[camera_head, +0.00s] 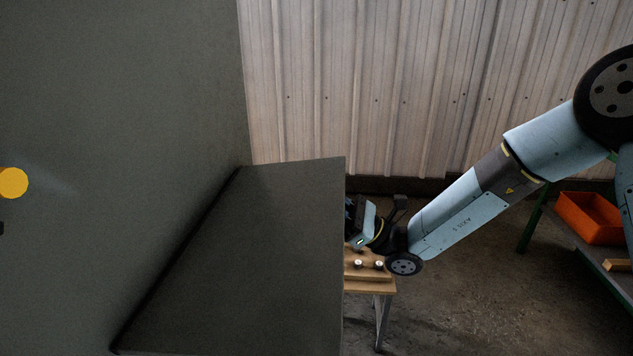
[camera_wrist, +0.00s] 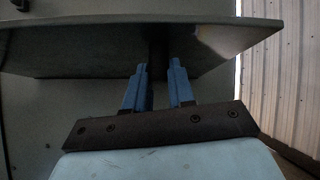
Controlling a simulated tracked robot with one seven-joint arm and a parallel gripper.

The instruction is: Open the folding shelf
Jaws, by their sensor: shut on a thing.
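The folding shelf (camera_head: 262,255) is a dark grey panel standing out from the big grey enclosure wall (camera_head: 120,110) in the head view. It looks close to level, but its exact angle is hard to tell. In the wrist view the shelf (camera_wrist: 75,42) spans the picture above my fingers. My gripper (camera_wrist: 158,72) has its two blue fingers close together on a narrow dark part at the shelf's middle. I cannot make out the shape of that part. In the head view my gripper is at the shelf's right edge, with its fingertips hidden behind the panel.
A wooden-topped table (camera_head: 370,287) with small knobs stands just below my wrist. An orange bin (camera_head: 592,217) sits on a green-legged bench at the right. A yellow disc (camera_head: 13,182) is on the enclosure at far left. The floor between table and bench is clear.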

